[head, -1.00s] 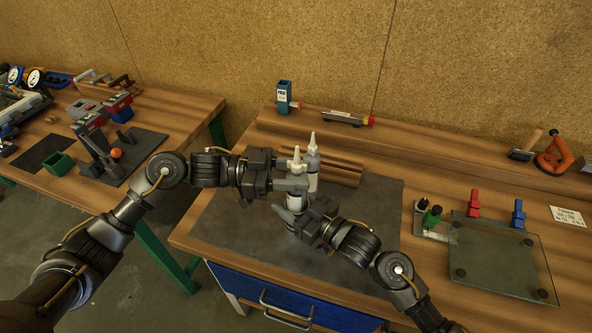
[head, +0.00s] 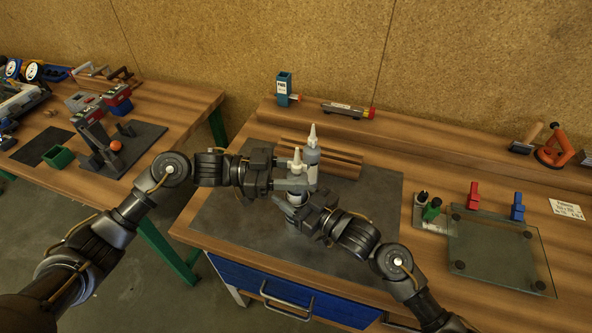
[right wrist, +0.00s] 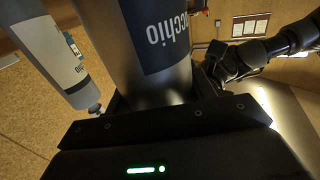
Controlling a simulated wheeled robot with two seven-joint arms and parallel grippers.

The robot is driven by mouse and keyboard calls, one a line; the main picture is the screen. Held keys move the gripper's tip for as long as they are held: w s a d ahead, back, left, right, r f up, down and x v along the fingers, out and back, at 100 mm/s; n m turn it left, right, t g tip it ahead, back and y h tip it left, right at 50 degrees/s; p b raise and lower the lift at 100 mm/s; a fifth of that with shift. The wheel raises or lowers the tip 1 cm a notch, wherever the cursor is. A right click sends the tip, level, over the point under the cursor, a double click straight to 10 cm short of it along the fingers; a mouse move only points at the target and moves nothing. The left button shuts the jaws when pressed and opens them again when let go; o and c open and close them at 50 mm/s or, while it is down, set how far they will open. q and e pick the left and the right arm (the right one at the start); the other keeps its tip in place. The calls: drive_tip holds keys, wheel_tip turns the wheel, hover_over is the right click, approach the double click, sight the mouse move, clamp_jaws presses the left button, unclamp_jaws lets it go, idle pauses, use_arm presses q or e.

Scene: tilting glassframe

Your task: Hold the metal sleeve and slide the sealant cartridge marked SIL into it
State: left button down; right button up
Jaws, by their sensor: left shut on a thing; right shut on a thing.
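My left gripper (head: 291,184) is shut on a white-nozzled sealant cartridge (head: 297,158), held upright over the mat. My right gripper (head: 299,207) is just below it, shut on the metal sleeve, which is mostly hidden by the grippers in the head view. In the right wrist view a large grey metallic cylinder with a dark label, apparently the sleeve (right wrist: 150,85), stands between my jaws. A second, grey cartridge (head: 312,158) stands upright close behind the held one. The mark SIL is not readable on either. I cannot tell whether the held cartridge's lower end is inside the sleeve.
A dark mat (head: 240,225) covers the bench middle, with wooden rails (head: 345,165) behind. A glass plate (head: 500,255) with red and blue clamps is at right.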

use_arm(q)
drive_tip(key=shift+f, duration=1.8)
drive_tip(key=shift+r, duration=6.25)
